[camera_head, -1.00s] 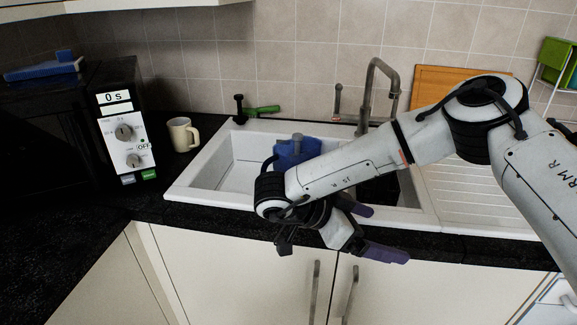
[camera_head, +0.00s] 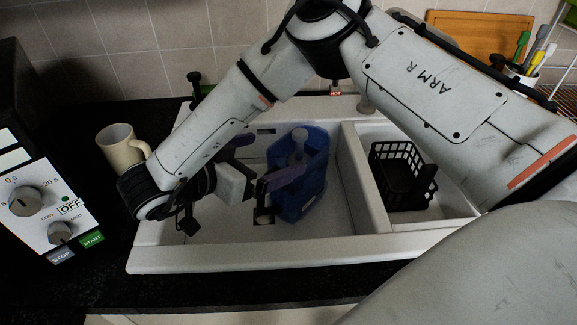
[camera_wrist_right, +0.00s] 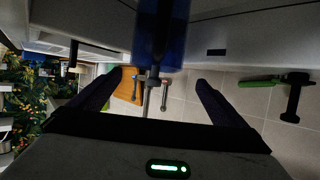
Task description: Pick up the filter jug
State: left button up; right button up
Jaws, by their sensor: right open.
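The filter jug (camera_head: 312,190) is blue and translucent and stands in the large left basin of the white sink. My right gripper (camera_head: 268,158) is at the jug's left side, its dark purple fingers open and pointing towards it. One fingertip overlaps the jug's upper part in the head view; whether it touches cannot be told. In the right wrist view the jug (camera_wrist_right: 162,35) shows blurred at the top centre, beyond and between the spread fingertips (camera_wrist_right: 160,80). Nothing is held. My left gripper is not in view.
The white sink (camera_head: 240,258) has a divider and a black rack (camera_head: 400,178) in its right basin. A cream mug (camera_head: 120,150) stands left of my right wrist. The microwave (camera_head: 45,205) is at far left. A wooden board (camera_head: 480,35) leans on the back wall.

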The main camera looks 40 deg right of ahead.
aim_at(297, 149)
jog(key=shift+s+x, duration=0.2)
jog(key=shift+x, duration=0.8)
jog(key=shift+d+f, duration=0.1)
jog(key=shift+d, duration=0.2)
jog(key=x, duration=0.3)
jog(key=p+x, duration=0.1)
jog(key=shift+s+d+f, duration=0.2)
jog(key=shift+d, duration=0.05)
jog(key=shift+w+d+f, duration=0.1)
jog(key=shift+w+d, duration=0.05)
jog(key=c, duration=1.9)
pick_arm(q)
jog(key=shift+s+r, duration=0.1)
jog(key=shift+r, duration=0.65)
pick_arm(e)
jog(key=shift+c, duration=1.4)
